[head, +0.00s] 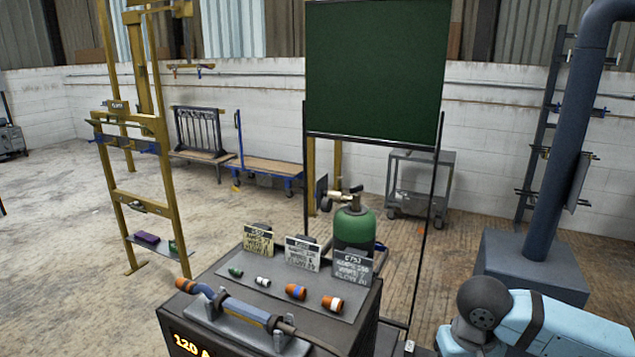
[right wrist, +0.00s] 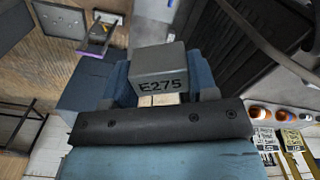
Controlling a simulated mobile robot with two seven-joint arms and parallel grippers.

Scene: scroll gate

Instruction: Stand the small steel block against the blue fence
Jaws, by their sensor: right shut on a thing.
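In the right wrist view, a grey steel block (right wrist: 158,68) marked E275 sits between the blue fingers of my right gripper (right wrist: 161,84). My left gripper is in neither view. I cannot make out a blue fence for certain in either view.
A dark welding cabinet (head: 268,335) stands in front, with small nozzles, label cards and a torch on top. Behind it is a green gas cylinder (head: 353,228). A yellow frame (head: 175,210) stands left, with a purple block (head: 147,238) on its low shelf. Open floor lies left.

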